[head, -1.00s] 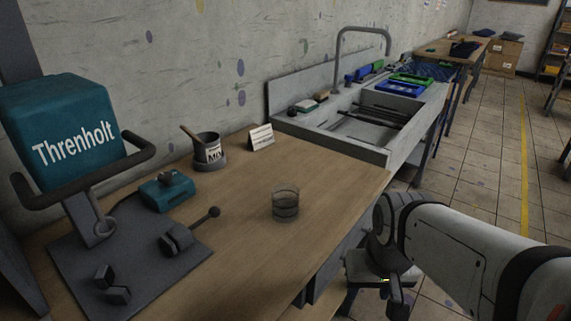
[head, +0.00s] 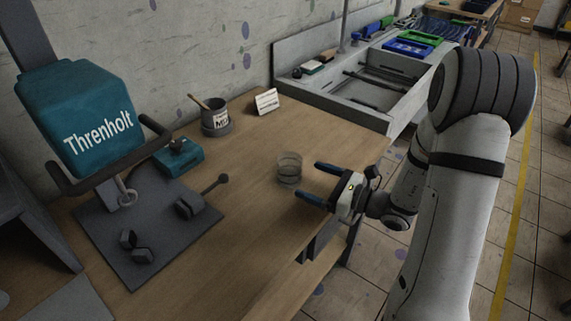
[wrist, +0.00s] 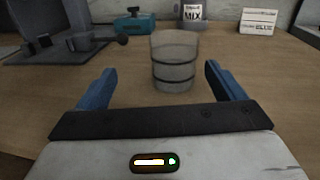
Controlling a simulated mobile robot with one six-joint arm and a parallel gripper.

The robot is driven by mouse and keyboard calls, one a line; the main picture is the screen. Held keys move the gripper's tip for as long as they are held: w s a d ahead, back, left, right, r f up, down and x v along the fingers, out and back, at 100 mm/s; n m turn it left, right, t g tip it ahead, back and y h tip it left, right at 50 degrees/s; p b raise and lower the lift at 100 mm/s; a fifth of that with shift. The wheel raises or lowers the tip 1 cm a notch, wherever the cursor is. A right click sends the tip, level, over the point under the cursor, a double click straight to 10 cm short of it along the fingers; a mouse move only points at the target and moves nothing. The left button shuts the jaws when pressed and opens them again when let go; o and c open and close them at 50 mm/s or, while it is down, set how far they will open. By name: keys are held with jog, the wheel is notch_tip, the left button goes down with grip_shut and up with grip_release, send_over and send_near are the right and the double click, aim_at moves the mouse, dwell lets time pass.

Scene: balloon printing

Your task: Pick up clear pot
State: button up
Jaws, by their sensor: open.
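The clear pot (head: 289,168) is a small see-through cup with dark bands, standing upright on the wooden table near its right edge. In the wrist view the clear pot (wrist: 175,66) stands ahead of my gripper, roughly centred between the fingers and beyond their tips. My gripper (head: 312,180) is open and empty, with blue fingers pointing left toward the pot. In the wrist view my gripper (wrist: 158,80) has its two fingers wide apart, one on each side of the pot's line.
A dark pot labelled MIX (head: 216,118) with a stick and a white card (head: 266,101) stand behind. A teal Threnholt machine (head: 84,118), a teal box (head: 178,155) and a lever (head: 204,193) are at left. A sink (head: 366,80) lies beyond. The tabletop around the pot is clear.

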aim_at(301, 169)
jog(key=shift+w+d+f+m+t+h, duration=0.15)
jog(key=shift+w+d+m+t+h, duration=0.15)
jog(key=shift+w+d+m+t, duration=0.25)
jog(key=shift+w+a, duration=0.15)
jog(key=shift+w, duration=0.1)
jog(key=p+x, duration=0.1)
jog(key=x, duration=0.6)
jog(key=shift+a, duration=0.25)
jog(key=shift+c, duration=0.4)
jog(key=c, duration=1)
jog(key=shift+r, duration=0.3)
